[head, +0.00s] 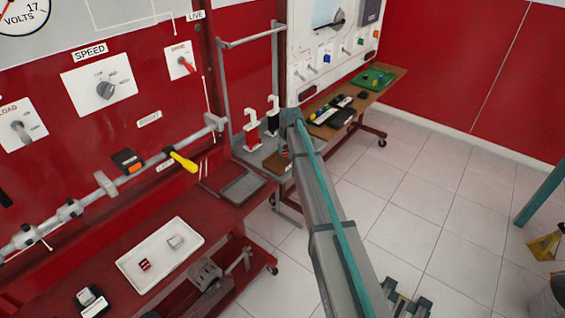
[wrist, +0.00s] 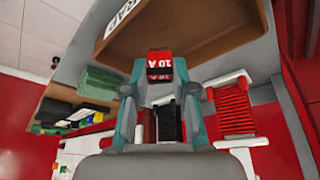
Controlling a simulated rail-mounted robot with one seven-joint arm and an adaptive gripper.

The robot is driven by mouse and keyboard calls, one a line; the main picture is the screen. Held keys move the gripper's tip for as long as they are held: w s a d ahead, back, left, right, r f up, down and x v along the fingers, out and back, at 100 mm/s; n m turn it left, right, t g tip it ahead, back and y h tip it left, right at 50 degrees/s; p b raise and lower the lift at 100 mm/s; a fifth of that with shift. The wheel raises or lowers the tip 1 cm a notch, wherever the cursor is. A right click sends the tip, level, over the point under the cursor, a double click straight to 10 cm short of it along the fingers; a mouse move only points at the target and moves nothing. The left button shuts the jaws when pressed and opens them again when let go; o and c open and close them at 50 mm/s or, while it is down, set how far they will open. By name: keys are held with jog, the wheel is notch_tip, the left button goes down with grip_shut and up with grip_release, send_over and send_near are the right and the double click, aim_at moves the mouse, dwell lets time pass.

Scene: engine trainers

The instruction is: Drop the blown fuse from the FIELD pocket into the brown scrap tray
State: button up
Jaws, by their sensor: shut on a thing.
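My gripper (wrist: 160,90) is shut on a red fuse (wrist: 159,62) marked 10 A, gripped between its two fingers in the wrist view. The brown scrap tray (wrist: 215,40) fills the upper part of that view behind the fuse, with part of a white label showing. The fuse appears over the tray, with no contact visible. In the head view the brown tray (head: 274,164) sits on a grey bench beside the end of my arm, which hides most of my gripper. I cannot make out the FIELD pocket.
A grey tray (head: 242,187) lies near the bench's end. A red coil (wrist: 233,105) is right of my gripper.

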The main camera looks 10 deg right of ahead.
jog(key=o, duration=0.9)
jog(key=shift+r, duration=0.1)
jog(key=v, duration=1.2)
